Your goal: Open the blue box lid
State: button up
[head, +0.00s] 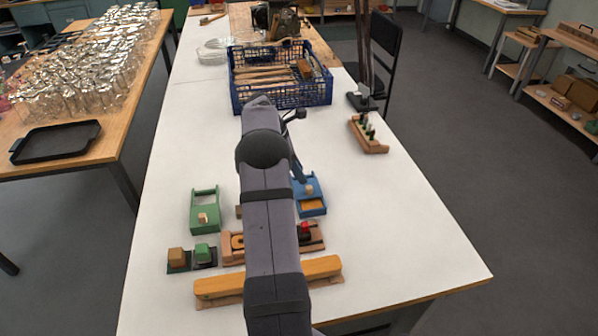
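The blue box (312,208) stands on the white table in the head view, just right of my arm. A small wooden knob (309,189) shows on it, with an orange-yellow patch in front of the knob. My arm covers the box's left surroundings, so the lid's exact position is unclear.
A green box (193,212) stands left of my arm. A wooden tray with small parts (233,246) and an orange bar (220,287) lie nearer. A blue crate (240,97) stands farther back. A wooden rack (371,145) is at right; the table's right front is clear.

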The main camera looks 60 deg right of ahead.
jog(key=s+d+r+m+p, duration=0.1)
jog(key=s+d+r+m, duration=0.1)
jog(key=s+d+r, duration=0.5)
jog(key=m+t, duration=0.6)
jog(key=m, duration=1)
send_near(309, 187)
jog(key=f, duration=0.1)
jog(key=shift+s+p, duration=0.1)
jog(key=shift+p, duration=0.35)
jog(key=shift+d+f, duration=0.1)
jog(key=shift+p+x, duration=1.15)
jog(key=shift+x, duration=2.45)
